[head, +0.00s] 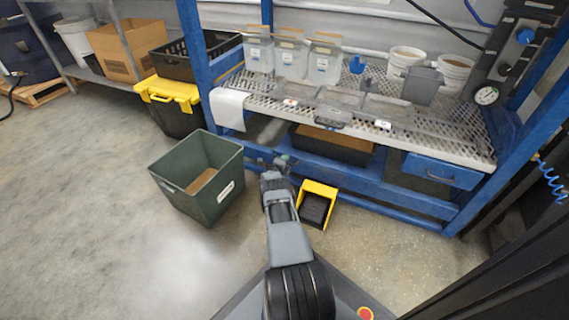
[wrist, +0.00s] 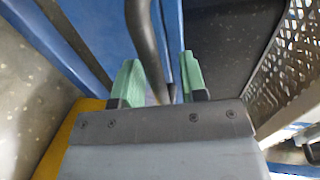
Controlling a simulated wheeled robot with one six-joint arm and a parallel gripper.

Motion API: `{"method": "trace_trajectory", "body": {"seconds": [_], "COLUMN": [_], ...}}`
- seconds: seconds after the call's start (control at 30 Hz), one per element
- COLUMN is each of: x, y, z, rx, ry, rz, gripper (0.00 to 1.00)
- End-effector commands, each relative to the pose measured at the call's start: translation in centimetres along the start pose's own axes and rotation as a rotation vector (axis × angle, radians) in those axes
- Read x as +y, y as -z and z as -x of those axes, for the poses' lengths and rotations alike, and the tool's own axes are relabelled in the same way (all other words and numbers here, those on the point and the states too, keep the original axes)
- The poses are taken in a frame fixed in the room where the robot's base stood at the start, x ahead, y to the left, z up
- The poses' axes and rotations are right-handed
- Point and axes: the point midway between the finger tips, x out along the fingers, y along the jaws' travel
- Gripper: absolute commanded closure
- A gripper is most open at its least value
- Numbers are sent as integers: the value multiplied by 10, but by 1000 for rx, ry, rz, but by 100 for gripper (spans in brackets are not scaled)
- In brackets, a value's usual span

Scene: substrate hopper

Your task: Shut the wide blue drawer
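The wide blue drawer (head: 345,172) is low in the blue frame, under the perforated shelf. Its blue front also shows in the wrist view (wrist: 172,30). A dark gap and a brown surface show above the front, so it appears pulled out; how far I cannot tell. My gripper (head: 281,161) is at the left part of the drawer front. In the wrist view, my gripper's green fingertips (wrist: 160,82) stand apart, one on each side of the dark bar handle (wrist: 145,45). A gap shows between the handle and the right finger.
A smaller blue drawer (head: 442,171) is at the right. A green bin (head: 205,205) stands left of my arm; a yellow-rimmed black scoop or tray (head: 317,205) lies right of it. The perforated shelf (head: 440,140) overhangs. Floor at left (head: 80,220) is clear.

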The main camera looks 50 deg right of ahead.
Motion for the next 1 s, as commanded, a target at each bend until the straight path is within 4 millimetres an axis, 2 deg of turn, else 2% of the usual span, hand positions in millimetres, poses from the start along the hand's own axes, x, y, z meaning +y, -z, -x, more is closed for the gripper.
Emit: {"method": "trace_trajectory", "body": {"seconds": [0.13,0.23,0.7,1.0], "x": [-2,-4,-4,-1], "y": [-1,-1,-1,-1], "z": [5,17,108,136], "rx": [0,-1,-3,-2], "ry": [-2,-3,-2,-1], "rz": [1,2,3,1], "gripper": [61,61,61,61]}}
